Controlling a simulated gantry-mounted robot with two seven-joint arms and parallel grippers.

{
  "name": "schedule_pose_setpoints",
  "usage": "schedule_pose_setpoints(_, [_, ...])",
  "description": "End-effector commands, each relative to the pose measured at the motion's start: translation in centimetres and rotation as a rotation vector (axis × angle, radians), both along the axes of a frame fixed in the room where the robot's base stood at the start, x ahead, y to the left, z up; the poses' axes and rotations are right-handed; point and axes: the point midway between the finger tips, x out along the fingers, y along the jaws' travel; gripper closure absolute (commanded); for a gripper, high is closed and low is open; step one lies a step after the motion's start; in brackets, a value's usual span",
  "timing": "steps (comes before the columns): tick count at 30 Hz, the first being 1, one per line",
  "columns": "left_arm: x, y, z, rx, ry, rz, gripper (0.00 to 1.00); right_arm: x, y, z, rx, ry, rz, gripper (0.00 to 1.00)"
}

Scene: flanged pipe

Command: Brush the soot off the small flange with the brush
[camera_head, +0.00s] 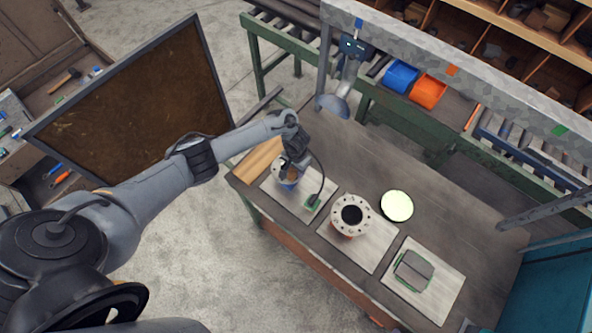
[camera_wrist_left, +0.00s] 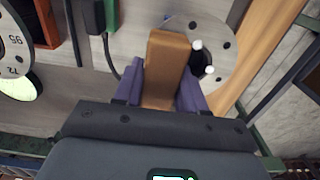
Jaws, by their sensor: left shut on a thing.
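My left gripper (camera_head: 291,167) is above the left end of the workbench, over the small flange (camera_head: 278,173). In the left wrist view its purple fingers (camera_wrist_left: 160,88) are shut on a brown, wood-coloured block, which I take for the brush (camera_wrist_left: 168,52). The brush's far end overlaps the pale round small flange (camera_wrist_left: 222,35) with its dark holes and two white pegs. I cannot tell whether the brush touches it. Bristles and soot are not clearly visible. The gripper hides part of the flange in the head view. My right gripper is in neither view.
A large flange (camera_head: 351,214) stands on the middle pale mat, beside a glowing pale disc (camera_head: 397,205). A green-edged block (camera_head: 413,270) lies on the right mat. A black cable (camera_head: 321,172) loops near my gripper to a small green-edged item (camera_head: 312,202). A lamp (camera_head: 335,104) overhangs behind.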

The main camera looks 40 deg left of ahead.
Motion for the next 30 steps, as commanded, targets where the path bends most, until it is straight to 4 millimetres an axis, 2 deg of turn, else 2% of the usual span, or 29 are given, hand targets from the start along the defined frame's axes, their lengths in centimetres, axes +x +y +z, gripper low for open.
schedule_pose_setpoints(9, [0.1, 0.0, 3.2, 0.001, -0.002, 0.0, 0.84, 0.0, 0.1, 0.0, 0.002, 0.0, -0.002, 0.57])
schedule_pose_setpoints(15, [0.1, 0.0, 4.6, 0.0, -0.002, 0.0, 0.84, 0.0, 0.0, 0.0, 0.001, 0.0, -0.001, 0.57])
schedule_pose_setpoints(30, [0.0, 0.1, 5.0, 0.001, -0.001, 0.001, 0.84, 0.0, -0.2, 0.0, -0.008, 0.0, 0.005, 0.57])
